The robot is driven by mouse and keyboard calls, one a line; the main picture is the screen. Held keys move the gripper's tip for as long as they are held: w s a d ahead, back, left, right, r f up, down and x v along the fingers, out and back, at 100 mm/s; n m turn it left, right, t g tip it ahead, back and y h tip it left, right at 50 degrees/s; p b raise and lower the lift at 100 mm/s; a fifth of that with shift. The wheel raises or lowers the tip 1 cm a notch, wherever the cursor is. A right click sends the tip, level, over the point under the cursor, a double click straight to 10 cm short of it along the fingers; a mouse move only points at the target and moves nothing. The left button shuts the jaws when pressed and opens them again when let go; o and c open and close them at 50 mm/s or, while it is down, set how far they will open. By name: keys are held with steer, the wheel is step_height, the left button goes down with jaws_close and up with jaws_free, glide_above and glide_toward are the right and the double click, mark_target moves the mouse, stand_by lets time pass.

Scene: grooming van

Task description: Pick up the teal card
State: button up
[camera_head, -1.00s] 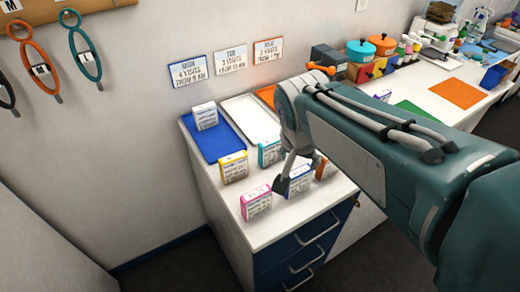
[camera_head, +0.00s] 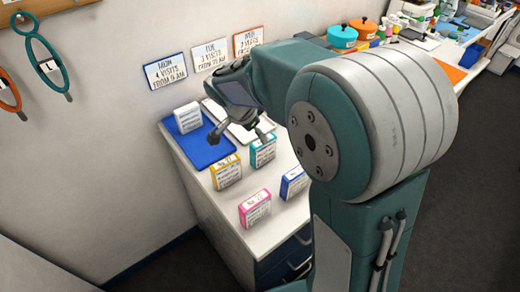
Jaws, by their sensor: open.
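The teal card (camera_head: 263,150) is a small upright block with a teal edge and a printed white face. It stands on the white cabinet top, in front of the white tray. My gripper (camera_head: 240,136) is open and empty, with its fingers spread above and around the teal card's left and upper side. One fingertip is close to the card's top edge; I cannot tell whether it touches.
A yellow card (camera_head: 226,172), a pink card (camera_head: 255,208) and a blue card (camera_head: 294,183) stand nearby. A white card (camera_head: 188,117) stands on the blue tray (camera_head: 205,152). The white tray (camera_head: 236,131) is behind my gripper. Wall signs (camera_head: 166,71) hang above.

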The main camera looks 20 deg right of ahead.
mark_target(267, 145)
steer(key=shift+w+d+f, duration=0.15)
steer(key=shift+d+f, duration=0.8)
steer(key=f, duration=0.4)
steer(key=shift+w+f, duration=0.3)
steer(key=shift+w, duration=0.1)
steer(key=shift+d+f, duration=0.1)
steer(key=shift+d, duration=0.65)
steer(key=c, duration=0.9)
steer(key=shift+a, duration=0.15)
jaws_close()
steer(key=shift+a, duration=0.3)
